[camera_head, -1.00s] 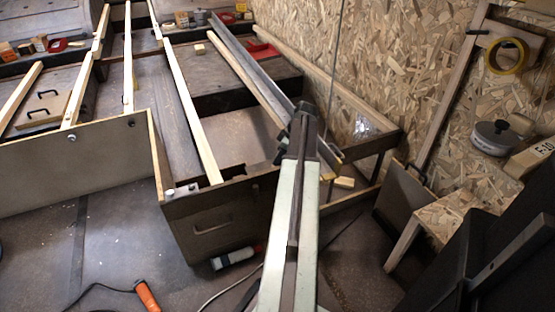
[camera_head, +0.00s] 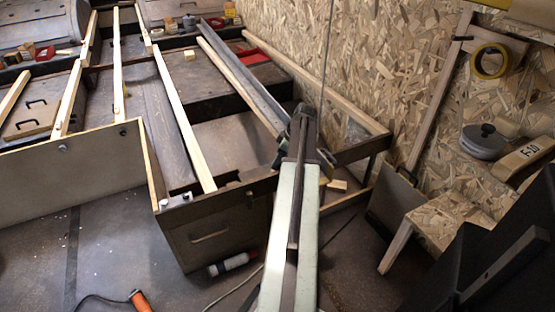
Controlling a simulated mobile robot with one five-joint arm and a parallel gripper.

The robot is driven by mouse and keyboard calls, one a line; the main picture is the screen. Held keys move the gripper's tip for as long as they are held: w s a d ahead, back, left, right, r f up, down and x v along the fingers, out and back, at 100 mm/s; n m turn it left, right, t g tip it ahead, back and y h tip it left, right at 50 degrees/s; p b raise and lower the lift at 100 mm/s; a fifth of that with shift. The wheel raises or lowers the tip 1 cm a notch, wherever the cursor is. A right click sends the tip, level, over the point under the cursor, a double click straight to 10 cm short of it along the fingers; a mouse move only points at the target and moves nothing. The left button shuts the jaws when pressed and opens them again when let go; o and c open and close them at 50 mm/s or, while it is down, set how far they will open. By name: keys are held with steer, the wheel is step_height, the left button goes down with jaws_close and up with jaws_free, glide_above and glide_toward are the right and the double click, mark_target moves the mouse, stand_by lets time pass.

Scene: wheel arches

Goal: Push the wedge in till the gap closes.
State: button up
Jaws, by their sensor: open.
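My arm reaches away from me up the middle of the head view. My gripper (camera_head: 308,150) is at its far end, over the right end of the dark box frame. It is open, and I cannot see anything between its jaws. A small pale wood block (camera_head: 338,185) lies just right of and below the gripper, apart from it as far as I can see. Another small wood block (camera_head: 189,55) sits farther back on the dark bed. I cannot tell which block is the wedge. The gap cannot be made out; my arm hides part of this area.
A dark box with a handle (camera_head: 212,235) stands left of my arm, with long wooden slats (camera_head: 185,120) behind it. A chipboard wall (camera_head: 390,60) runs along the right. A chipboard stand (camera_head: 435,215) is at right. A bottle (camera_head: 228,264) and orange tool (camera_head: 141,301) lie on the floor.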

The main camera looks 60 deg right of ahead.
steer(key=p+v, duration=0.4)
steer(key=v, duration=0.2)
steer(key=shift+f, duration=0.1)
steer(key=b+x, duration=0.7)
steer(key=shift+d+f, duration=0.15)
steer(key=shift+f, duration=0.3)
steer(key=shift+r, duration=0.1)
jaws_close()
stand_by(0.9)
